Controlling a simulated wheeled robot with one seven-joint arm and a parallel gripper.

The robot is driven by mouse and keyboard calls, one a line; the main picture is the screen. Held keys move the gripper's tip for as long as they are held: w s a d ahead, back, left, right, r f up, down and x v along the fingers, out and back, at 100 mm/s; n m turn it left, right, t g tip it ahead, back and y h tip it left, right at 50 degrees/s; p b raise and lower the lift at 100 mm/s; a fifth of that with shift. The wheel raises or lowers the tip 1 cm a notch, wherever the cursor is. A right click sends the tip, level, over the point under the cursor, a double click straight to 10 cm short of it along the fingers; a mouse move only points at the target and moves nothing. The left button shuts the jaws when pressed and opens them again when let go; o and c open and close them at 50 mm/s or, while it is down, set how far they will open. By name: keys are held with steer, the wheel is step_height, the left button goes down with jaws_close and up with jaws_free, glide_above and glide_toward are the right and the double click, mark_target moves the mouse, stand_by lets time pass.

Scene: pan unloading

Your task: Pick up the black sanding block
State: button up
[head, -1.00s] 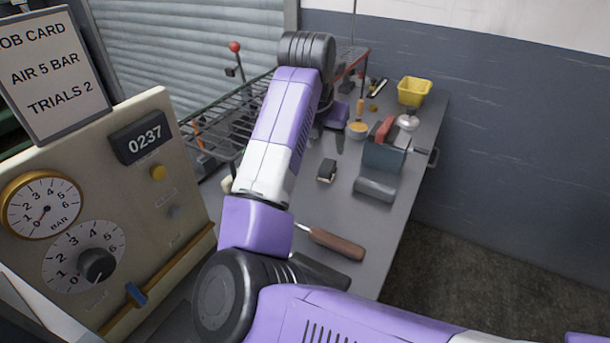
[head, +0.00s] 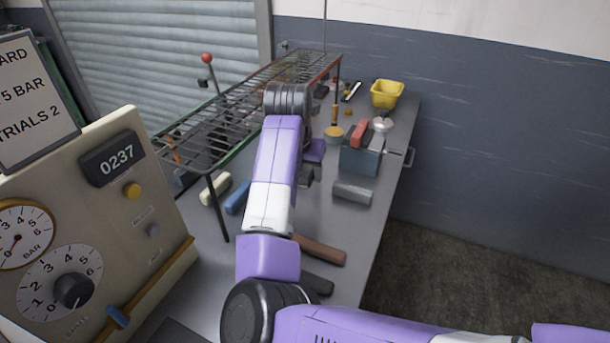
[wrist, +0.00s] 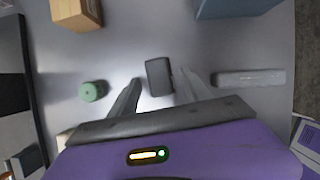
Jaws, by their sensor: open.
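The black sanding block (wrist: 159,77) lies on the grey bench top in the wrist view, a small dark block with a lighter side face. My gripper (wrist: 157,83) is open, with one finger to the left of the block and one to its right. No grip on it shows; the height of the fingertips above the bench is hard to tell. In the head view my gripper (head: 311,158) is low over the bench, and my arm and gripper hide most of the block there.
A grey bar (wrist: 250,78) lies right of the fingers; a green cylinder (wrist: 92,91) lies left. A wire rack (head: 240,100) stands behind left. A brown handle (head: 320,249) lies nearer. A yellow tub (head: 387,93) stands far back.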

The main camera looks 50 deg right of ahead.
mark_target(304, 173)
jaws_close()
steer(key=shift+r, duration=0.1)
step_height(304, 173, up, 20)
steer(key=b, duration=0.1)
stand_by(0.8)
